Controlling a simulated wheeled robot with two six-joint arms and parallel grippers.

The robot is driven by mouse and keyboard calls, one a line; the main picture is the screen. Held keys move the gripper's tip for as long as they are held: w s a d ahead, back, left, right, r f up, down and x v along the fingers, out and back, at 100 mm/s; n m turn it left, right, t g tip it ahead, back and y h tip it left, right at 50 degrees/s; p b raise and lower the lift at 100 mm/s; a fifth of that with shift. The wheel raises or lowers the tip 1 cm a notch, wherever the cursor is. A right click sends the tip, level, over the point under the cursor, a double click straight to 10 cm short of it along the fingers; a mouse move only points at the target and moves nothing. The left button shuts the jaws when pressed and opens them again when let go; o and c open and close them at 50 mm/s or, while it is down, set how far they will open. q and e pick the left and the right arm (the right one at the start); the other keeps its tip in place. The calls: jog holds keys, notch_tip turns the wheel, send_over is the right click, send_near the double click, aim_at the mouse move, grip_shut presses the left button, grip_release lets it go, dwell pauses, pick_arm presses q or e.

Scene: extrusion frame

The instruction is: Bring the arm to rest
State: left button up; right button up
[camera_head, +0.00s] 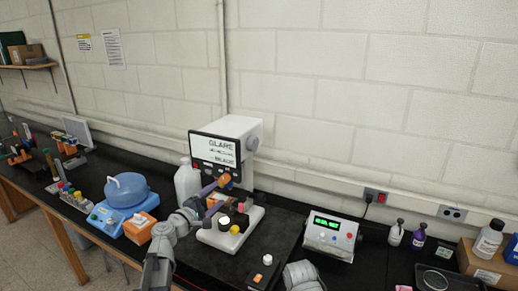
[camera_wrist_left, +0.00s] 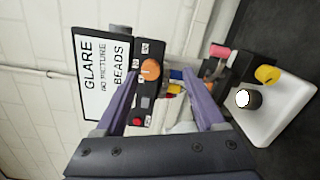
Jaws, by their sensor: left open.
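My left arm comes up from the bottom of the head view, and its left gripper (camera_head: 214,190) is in front of the white machine (camera_head: 252,134) with a screen. In the left wrist view the two purple fingers of the left gripper (camera_wrist_left: 163,80) are spread apart with nothing held between them. Beyond them are the machine's screen (camera_wrist_left: 99,76), with black lettering, and an orange knob (camera_wrist_left: 150,70) on its panel. The right gripper is not visible; a grey rounded link of mine shows at the bottom of the head view.
The machine's white base (camera_head: 214,240) carries small coloured parts. A blue device (camera_head: 124,191), an orange box (camera_head: 139,230) and a white bottle (camera_head: 187,183) stand to the left. A box with a green display (camera_head: 330,237) and small bottles (camera_head: 396,233) stand to the right on the black bench.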

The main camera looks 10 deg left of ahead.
pick_arm(q)
jog(key=s+d+f+m+g+h+b, duration=0.1)
jog(key=s+d+f+m+g+b, duration=0.2)
jog(key=s+d+f+m+g, duration=0.45)
jog(key=s+d+f+m+g+h+b, duration=0.1)
jog(key=s+d+f+m+g+b, duration=0.25)
jog(key=d+f, duration=0.8)
jog(key=s+a+f+m+g+y+b, duration=0.1)
jog(key=s+f+m+y, duration=0.3)
jog(key=s, duration=0.5)
jog(key=s+f+m+g+y+b, duration=0.3)
jog(key=s+f+m+g+y, duration=0.1)
jog(key=s+f, duration=0.4)
jog(key=shift+s+a+f+m+g+y, duration=0.35)
jog(key=shift+f+m+y, duration=0.3)
jog(key=shift+y, duration=0.45)
jog(key=shift+r, duration=0.1)
